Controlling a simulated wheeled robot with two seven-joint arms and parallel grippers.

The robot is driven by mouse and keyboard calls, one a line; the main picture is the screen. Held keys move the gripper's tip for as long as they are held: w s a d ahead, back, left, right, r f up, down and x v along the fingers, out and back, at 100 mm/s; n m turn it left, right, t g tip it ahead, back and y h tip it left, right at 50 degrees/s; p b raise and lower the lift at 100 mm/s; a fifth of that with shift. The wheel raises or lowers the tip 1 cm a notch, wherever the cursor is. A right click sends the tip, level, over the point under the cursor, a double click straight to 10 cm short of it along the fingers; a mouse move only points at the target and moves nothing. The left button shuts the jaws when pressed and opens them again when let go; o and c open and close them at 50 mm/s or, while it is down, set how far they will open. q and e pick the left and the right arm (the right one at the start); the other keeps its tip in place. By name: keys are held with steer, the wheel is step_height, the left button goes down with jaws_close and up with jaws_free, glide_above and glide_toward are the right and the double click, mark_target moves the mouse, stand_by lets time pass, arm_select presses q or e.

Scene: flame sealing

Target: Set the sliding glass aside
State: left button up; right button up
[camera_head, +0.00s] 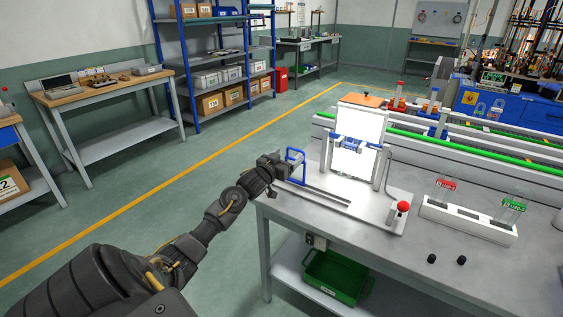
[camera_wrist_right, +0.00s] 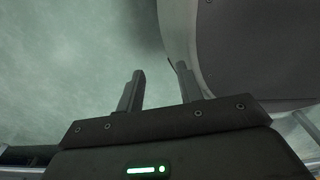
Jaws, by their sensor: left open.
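A bright white lit panel (camera_head: 366,120) stands upright in a frame on a grey base on the workbench, with a blue clamp-like part (camera_head: 350,143) across its front. A blue upright handle (camera_head: 297,153) stands at the left end of the rails (camera_head: 318,190). I cannot clearly make out the glass pane itself; the blue handle may belong to it. My left gripper (camera_head: 281,166) is open at the blue handle, at the bench's left edge; I cannot tell whether they touch. My right gripper (camera_wrist_right: 160,82) is open and empty in the right wrist view.
A red knob (camera_head: 403,206) stands on the base's right. A white rack (camera_head: 467,221) holds clear vessels with red and green labels. Two small black caps (camera_head: 446,259) lie in front. A green bin (camera_head: 337,276) sits on the shelf below. The bench's front right is clear.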

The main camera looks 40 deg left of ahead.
arm_select(q)
steer(key=shift+s+d, duration=0.2)
steer(key=shift+s, duration=1.35)
